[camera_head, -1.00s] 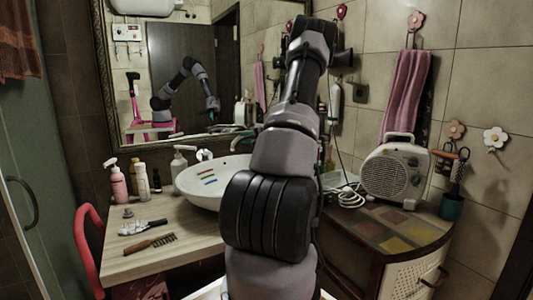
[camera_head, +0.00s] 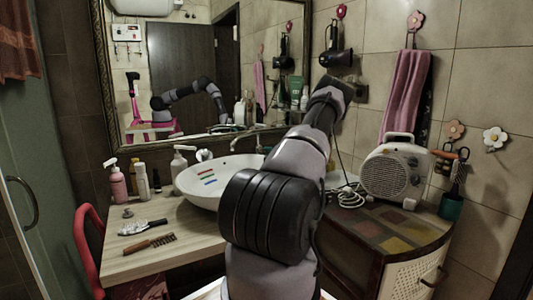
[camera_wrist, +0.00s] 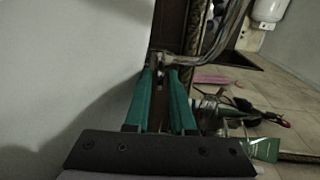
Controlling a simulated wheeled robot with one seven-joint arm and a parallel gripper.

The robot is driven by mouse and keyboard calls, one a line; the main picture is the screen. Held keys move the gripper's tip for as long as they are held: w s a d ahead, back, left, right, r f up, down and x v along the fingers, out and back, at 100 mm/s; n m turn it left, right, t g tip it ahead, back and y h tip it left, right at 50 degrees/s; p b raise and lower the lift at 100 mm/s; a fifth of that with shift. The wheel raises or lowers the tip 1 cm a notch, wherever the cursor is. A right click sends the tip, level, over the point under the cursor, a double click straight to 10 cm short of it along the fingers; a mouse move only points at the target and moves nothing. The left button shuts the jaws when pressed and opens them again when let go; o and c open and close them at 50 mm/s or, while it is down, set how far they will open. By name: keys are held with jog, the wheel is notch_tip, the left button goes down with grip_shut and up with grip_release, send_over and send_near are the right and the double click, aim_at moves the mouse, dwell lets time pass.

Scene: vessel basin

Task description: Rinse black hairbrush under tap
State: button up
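A hairbrush with a black handle and a pale head (camera_head: 142,227) lies on the left of the wooden counter (camera_head: 130,265). A brown brush (camera_head: 150,244) lies just in front of it. The tap (camera_head: 243,140) rises behind the white basin (camera_head: 190,190); its curved metal also shows in the wrist view (camera_wrist: 215,40). My gripper (camera_wrist: 160,75) has green fingers that are apart, with no brush seen between them. Their tips are close to the tap's metal; contact is unclear. In the head view my arm hides the gripper, but the mirror shows it low near the tap.
Bottles (camera_head: 118,182) and a soap dispenser (camera_head: 179,160) stand left of the basin. A fan heater (camera_head: 395,172) and cable are on the right cabinet (camera_head: 385,235). The mirror (camera_head: 165,80) is close behind the tap. The left counter front is mostly clear.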

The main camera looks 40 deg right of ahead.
jog(key=shift+x, duration=0.75)
grip_shut()
dwell(0.9)
